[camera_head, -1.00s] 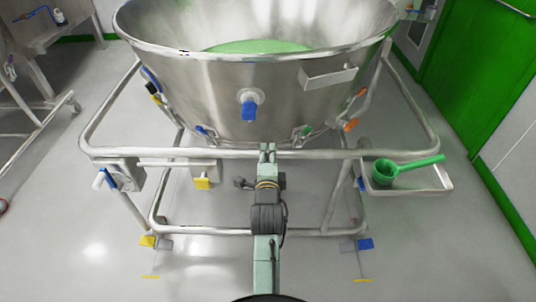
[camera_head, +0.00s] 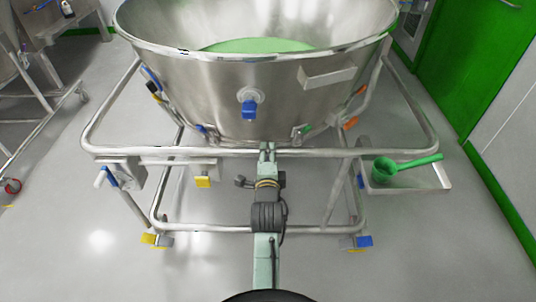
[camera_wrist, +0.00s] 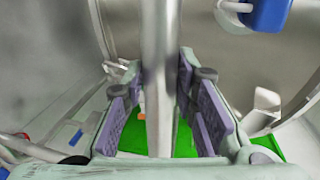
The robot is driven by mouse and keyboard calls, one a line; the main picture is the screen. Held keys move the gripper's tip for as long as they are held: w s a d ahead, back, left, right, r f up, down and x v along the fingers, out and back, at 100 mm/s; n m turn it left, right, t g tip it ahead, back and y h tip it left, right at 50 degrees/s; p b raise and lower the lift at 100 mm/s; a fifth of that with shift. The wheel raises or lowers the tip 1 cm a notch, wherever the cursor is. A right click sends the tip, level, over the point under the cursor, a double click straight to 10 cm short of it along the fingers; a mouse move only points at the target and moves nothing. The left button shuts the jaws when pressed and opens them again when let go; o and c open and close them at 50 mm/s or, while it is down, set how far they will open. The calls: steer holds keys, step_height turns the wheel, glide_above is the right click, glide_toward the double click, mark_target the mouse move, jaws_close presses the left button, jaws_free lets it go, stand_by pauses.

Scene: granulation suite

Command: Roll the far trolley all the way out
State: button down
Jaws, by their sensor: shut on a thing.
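The trolley is a tubular steel frame with a front rail (camera_head: 340,153), carrying a large steel bowl (camera_head: 200,85) with green material (camera_head: 255,46) inside. My gripper (camera_head: 267,150) is at the middle of the front rail. In the wrist view my gripper (camera_wrist: 160,78) has its purple-padded fingers on either side of the rail (camera_wrist: 160,65), shut on it. The trolley's front feet carry a yellow-and-grey pedal (camera_head: 155,240) on the left and a blue one (camera_head: 358,242) on the right. A blue valve (camera_head: 249,108) sticks out of the bowl.
A side tray (camera_head: 430,185) on the trolley's right holds a green scoop (camera_head: 400,165). A green door (camera_head: 475,65) and white wall stand at the right. Other steel equipment (camera_head: 45,85) stands at the left. The floor (camera_head: 110,275) before the trolley is clear.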

steer(key=shift+f, duration=0.45)
steer(key=c, duration=1.3)
jaws_free()
steer(key=shift+r, duration=0.1)
steer(key=shift+r, duration=0.15)
steer(key=o, duration=0.5)
step_height(320, 180, up, 10)
steer(key=shift+r, duration=0.2)
steer(key=shift+s+r, duration=0.1)
steer(key=shift+r, duration=0.15)
steer(key=c, duration=0.5)
steer(key=shift+f, duration=0.4)
